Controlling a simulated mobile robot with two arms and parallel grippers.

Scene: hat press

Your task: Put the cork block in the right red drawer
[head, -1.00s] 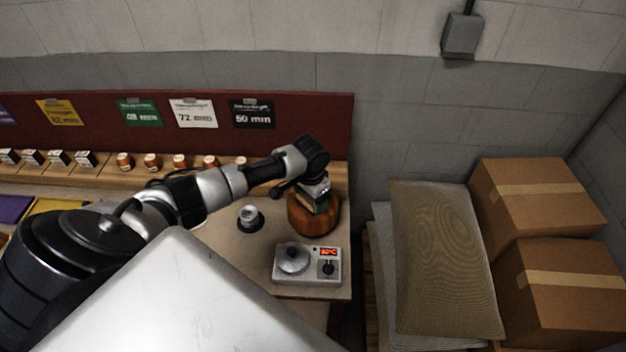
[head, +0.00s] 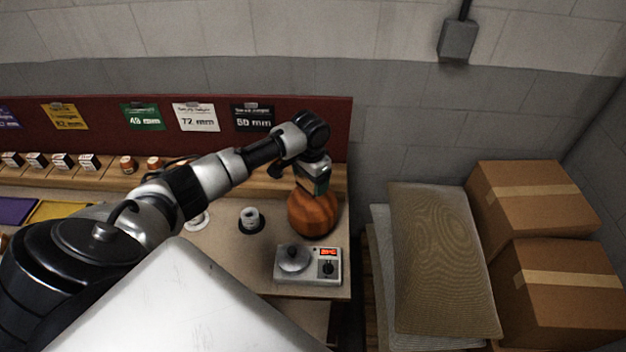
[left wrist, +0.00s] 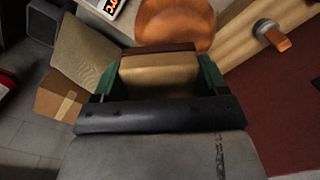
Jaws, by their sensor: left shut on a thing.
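My left gripper (head: 316,186) is just above and behind the round wooden hat form (head: 314,214) in the head view. In the left wrist view its green fingers (left wrist: 155,80) are shut on a tan block with a dark brown edge (left wrist: 160,72), which looks like the cork block. The hat form (left wrist: 176,24) shows beyond the held block there. In the head view the block is too small and covered to make out. No red drawer shows in either view. My right gripper is not in view.
A small heater box with a red display (head: 308,265) stands at the bench's front right. A small round metal piece (head: 251,219) is left of the hat form. Several small boxes and jars line the back shelf. Sacks (head: 440,260) and cardboard boxes (head: 540,200) stand right of the bench.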

